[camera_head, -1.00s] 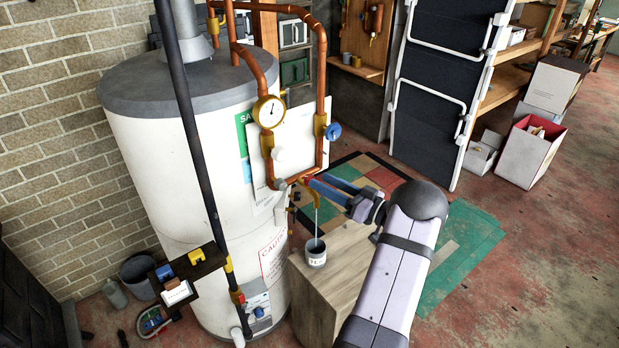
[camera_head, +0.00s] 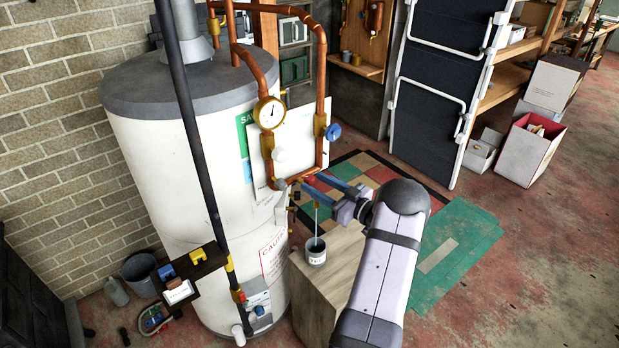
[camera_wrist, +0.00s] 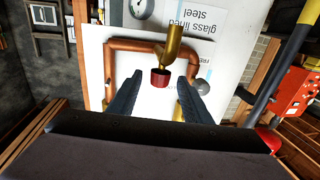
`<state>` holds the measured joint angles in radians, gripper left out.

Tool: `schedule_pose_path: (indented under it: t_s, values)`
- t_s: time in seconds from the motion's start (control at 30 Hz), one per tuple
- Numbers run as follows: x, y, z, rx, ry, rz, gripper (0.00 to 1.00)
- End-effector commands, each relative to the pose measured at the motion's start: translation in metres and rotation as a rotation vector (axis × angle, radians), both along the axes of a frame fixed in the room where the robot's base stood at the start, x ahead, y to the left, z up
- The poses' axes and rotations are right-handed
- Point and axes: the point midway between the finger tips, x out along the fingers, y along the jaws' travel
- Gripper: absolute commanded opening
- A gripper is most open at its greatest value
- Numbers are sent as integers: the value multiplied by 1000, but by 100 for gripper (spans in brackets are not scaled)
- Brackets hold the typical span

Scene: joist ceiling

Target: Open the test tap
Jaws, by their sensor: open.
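The test tap has a red handle (camera_wrist: 160,77) on a brass body (camera_wrist: 173,48) in the wrist view. The red handle also shows in the head view (camera_head: 311,180), on the copper pipework in front of the white tank. My gripper (camera_head: 316,186) is open, with its two blue fingers spread apart. In the wrist view the fingertips (camera_wrist: 160,80) lie on either side of the red handle, with a gap on both sides. A thin pale line hangs below the tap, above a small grey cup (camera_head: 316,252). I cannot tell whether it is running water.
The white tank (camera_head: 165,190) stands at left with a pressure gauge (camera_head: 269,112) and a blue valve knob (camera_head: 333,132) on copper pipes near the tap. The cup stands on a wooden block (camera_head: 340,275).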

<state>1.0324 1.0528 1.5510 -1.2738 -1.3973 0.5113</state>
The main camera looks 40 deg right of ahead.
Motion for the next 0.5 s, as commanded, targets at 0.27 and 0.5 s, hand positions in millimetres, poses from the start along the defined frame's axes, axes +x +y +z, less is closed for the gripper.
schedule_pose_path:
  t_s: [0.27,0.5]
  values:
    - [28,6,1,0,0,1,45]
    - [33,7,0,0,-1,1,45]
